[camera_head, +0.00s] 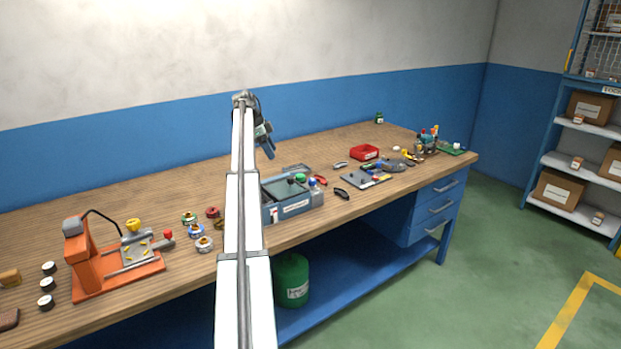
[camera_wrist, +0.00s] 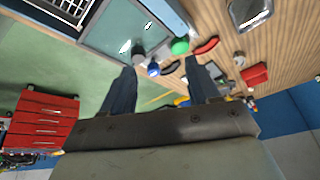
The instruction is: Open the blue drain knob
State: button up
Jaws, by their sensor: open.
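The blue knob (camera_wrist: 153,70) shows in the wrist view at the edge of a grey-blue tank (camera_wrist: 113,30), beside a green knob (camera_wrist: 180,46) and a grey knob (camera_wrist: 138,57). In the head view, the tank (camera_head: 293,208) stands near the bench's front edge, partly behind my arm, with the green knob (camera_head: 300,178) at its right end. I cannot clearly make out the blue knob there. My gripper (camera_wrist: 160,66) is open and empty. Its fingers appear either side of the blue knob in the wrist picture. In the head view, my gripper (camera_head: 267,150) hangs above and behind the tank, apart from it.
A red-handled tool (camera_head: 320,180) lies right of the tank. A dark-handled tool (camera_head: 341,193), a grey tray (camera_head: 366,178) and a red bin (camera_head: 365,152) are farther right. An orange fixture (camera_head: 88,262) stands left, with several small spools (camera_head: 204,244) nearer my arm.

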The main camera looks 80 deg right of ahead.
aim_at(312, 179)
jog(key=s+d+r+m+y, duration=0.1)
jog(key=s+m+y, duration=0.1)
jog(key=s, duration=0.8)
jog(key=x, duration=1.3)
jog(key=shift+s+d+f, duration=0.1)
jog(key=shift+s, duration=0.15)
jog(key=shift+c, duration=0.3)
jog(key=c, duration=1)
